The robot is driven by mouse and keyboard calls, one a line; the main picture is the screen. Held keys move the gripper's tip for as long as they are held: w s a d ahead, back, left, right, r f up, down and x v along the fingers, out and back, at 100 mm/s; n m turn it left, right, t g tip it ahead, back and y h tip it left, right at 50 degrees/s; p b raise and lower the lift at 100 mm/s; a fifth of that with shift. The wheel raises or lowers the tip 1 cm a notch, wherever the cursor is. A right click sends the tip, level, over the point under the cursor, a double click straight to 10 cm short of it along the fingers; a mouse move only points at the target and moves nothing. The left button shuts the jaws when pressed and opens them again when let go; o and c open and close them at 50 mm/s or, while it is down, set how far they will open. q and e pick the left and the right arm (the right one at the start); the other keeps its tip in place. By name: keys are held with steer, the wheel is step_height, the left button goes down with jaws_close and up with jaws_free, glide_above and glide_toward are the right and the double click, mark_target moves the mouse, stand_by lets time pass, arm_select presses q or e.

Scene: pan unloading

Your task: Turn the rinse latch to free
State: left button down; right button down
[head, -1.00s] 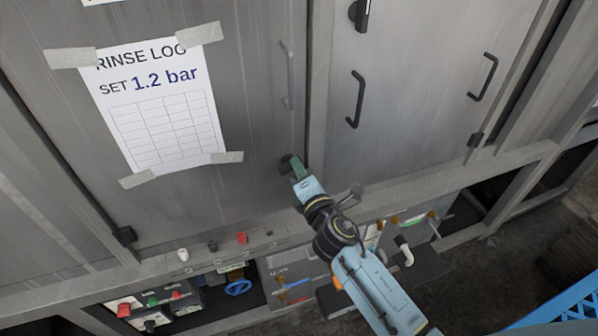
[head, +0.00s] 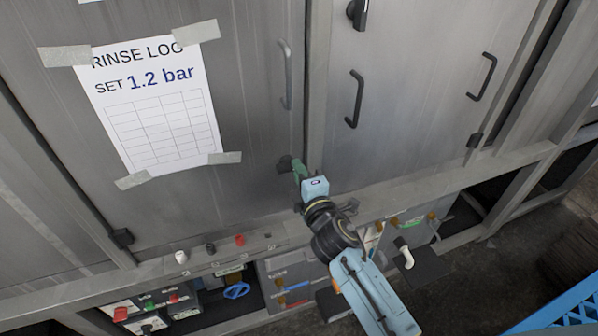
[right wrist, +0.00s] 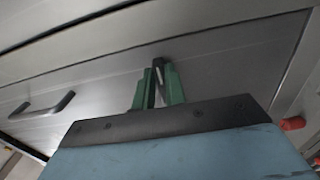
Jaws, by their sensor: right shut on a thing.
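The dark latch (head: 284,164) sits low on the left steel door, near its right edge, on the door that carries the rinse log sheet. My right gripper (head: 299,169), with green fingers, is shut on the latch, which it partly hides. In the right wrist view the green fingers (right wrist: 158,87) close around a slim dark piece with a pale face (right wrist: 159,75). The latch's exact angle is hard to tell. My left gripper is not in view.
A taped rinse log sheet (head: 155,100) and a door handle (head: 286,75) are on the left door. The right door has a black handle (head: 355,99) and another latch (head: 358,12) above. Small knobs (head: 239,240) line the ledge below.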

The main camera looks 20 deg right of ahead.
steer(key=c, duration=1.4)
jaws_free()
steer(key=shift+c, duration=0.2)
steer(key=s, duration=1.3)
steer(key=shift+s+d+b, duration=0.2)
steer(key=shift+b, duration=0.2)
steer(key=s+f+m+g, duration=0.2)
steer(key=s+f+g, duration=0.1)
steer(key=f, duration=0.8)
steer(key=s+f+m+g, duration=0.3)
steer(key=s+f, duration=0.1)
steer(key=f, duration=0.6)
steer(key=s+f+m+g, duration=0.2)
steer(key=s+f, duration=0.1)
steer(key=f, duration=0.8)
steer(key=s+d+f+m+g, duration=0.2)
steer(key=s+f, duration=0.3)
steer(key=s, duration=0.3)
steer(key=s+d+f+m+g, duration=0.3)
steer(key=s+f, duration=0.3)
steer(key=s, duration=0.3)
steer(key=s+d+f+m+g, duration=0.2)
steer(key=s+f, duration=0.4)
steer(key=s, duration=0.3)
steer(key=shift+s+d+m+g+h, duration=0.25)
steer(key=shift+d+m+g+h, duration=0.05)
steer(key=shift+m+g, duration=0.65)
